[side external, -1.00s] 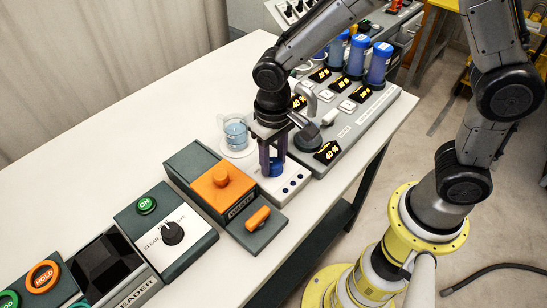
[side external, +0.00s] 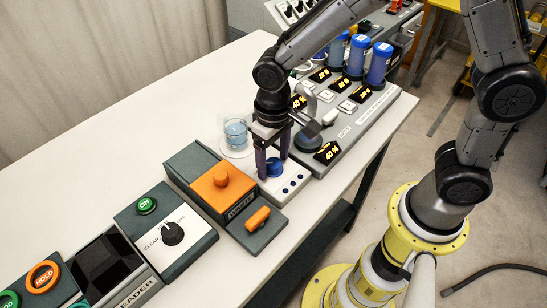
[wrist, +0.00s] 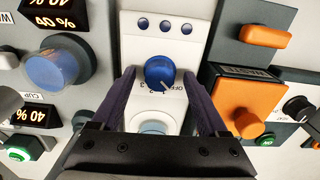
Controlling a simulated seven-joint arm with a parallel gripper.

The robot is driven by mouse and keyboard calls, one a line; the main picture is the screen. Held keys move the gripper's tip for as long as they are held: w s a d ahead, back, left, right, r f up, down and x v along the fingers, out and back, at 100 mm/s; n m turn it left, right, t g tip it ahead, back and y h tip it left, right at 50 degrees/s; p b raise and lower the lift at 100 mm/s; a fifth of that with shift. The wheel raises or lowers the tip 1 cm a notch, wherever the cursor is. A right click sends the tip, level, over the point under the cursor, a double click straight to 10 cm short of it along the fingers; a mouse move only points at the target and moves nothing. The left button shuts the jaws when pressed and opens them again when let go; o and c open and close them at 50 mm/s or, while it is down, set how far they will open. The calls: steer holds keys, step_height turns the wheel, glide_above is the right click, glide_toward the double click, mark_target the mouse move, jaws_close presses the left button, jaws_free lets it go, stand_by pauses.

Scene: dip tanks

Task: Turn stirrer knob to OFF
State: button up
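The stirrer knob is a round blue knob (wrist: 160,71) on a white unit (wrist: 135,28), with OFF, 1, 2 and 3 printed around its near side in the wrist view. A small pale pointer mark shows on its lower edge, near 1 and OFF; I cannot tell exactly which it points at. My gripper (wrist: 159,73) is open, with one dark purple finger on each side of the knob and gaps visible between. In the side external view, my gripper (side external: 273,165) points down over the white unit, and the blue knob (side external: 274,168) shows between the fingers.
A glass beaker of blue liquid (side external: 236,132) stands just behind the white unit. The waste box with an orange knob (side external: 221,179) and orange lever (side external: 258,218) sits close to the left. A grey panel with lit displays (side external: 349,105) and blue cups is on the right.

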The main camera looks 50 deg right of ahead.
mark_target(274, 162)
step_height(274, 162, up, 14)
stand_by(0.7)
steer(key=shift+f, duration=0.1)
steer(key=s+d+r+m+t, duration=0.2)
steer(key=s+d+r+t, duration=0.2)
steer(key=s+d+r, duration=0.55)
steer(key=s+d+f+n+t, duration=0.1)
steer(key=s+d+f, duration=0.3)
steer(key=s+f, duration=0.2)
steer(key=shift+d+f+n+t, duration=0.3)
steer(key=shift+f+n, duration=0.1)
steer(key=shift+f, duration=0.2)
